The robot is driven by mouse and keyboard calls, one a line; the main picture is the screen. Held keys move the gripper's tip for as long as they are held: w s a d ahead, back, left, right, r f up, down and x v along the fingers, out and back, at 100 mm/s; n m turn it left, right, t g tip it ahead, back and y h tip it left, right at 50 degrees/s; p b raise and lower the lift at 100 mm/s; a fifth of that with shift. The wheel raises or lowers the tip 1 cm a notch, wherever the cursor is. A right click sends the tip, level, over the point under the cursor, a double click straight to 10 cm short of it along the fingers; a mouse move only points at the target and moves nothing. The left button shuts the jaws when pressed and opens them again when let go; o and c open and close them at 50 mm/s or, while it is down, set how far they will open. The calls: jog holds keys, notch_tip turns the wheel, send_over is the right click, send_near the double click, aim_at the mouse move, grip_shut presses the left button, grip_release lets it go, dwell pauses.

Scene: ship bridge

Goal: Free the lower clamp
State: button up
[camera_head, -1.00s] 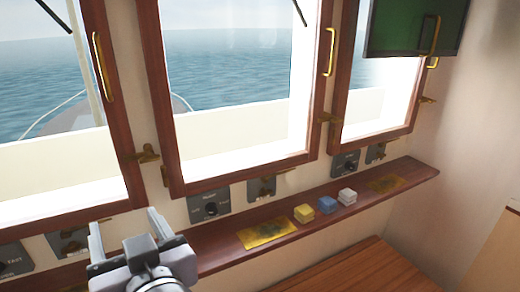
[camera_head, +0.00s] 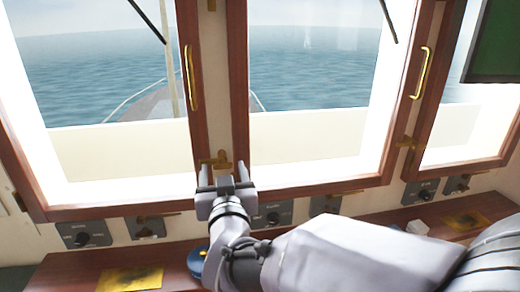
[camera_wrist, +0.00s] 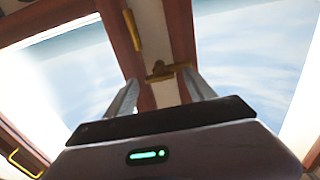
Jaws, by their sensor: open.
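A brass clamp (camera_head: 218,160) sits on the post between the left and middle windows, low beside the frames. It also shows in the wrist view (camera_wrist: 160,71), between and beyond my fingers. My gripper (camera_head: 224,174) is open in front of the post, just below the clamp, with its fingers pointing up toward it. In the wrist view my gripper's two fingers (camera_wrist: 162,92) stand apart with nothing between them. I cannot tell whether a finger touches the clamp.
Another brass clamp (camera_head: 407,143) is on the right post. A brass handle (camera_head: 192,78) stands on the left window frame. The shelf (camera_head: 75,270) below holds a yellow plate (camera_head: 130,279), a blue round object (camera_head: 196,262) and a white block (camera_head: 417,227). Switch panels (camera_head: 82,238) line the wall.

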jog(key=shift+w, duration=0.2)
jog(key=shift+c, duration=0.4)
jog(key=c, duration=1.3)
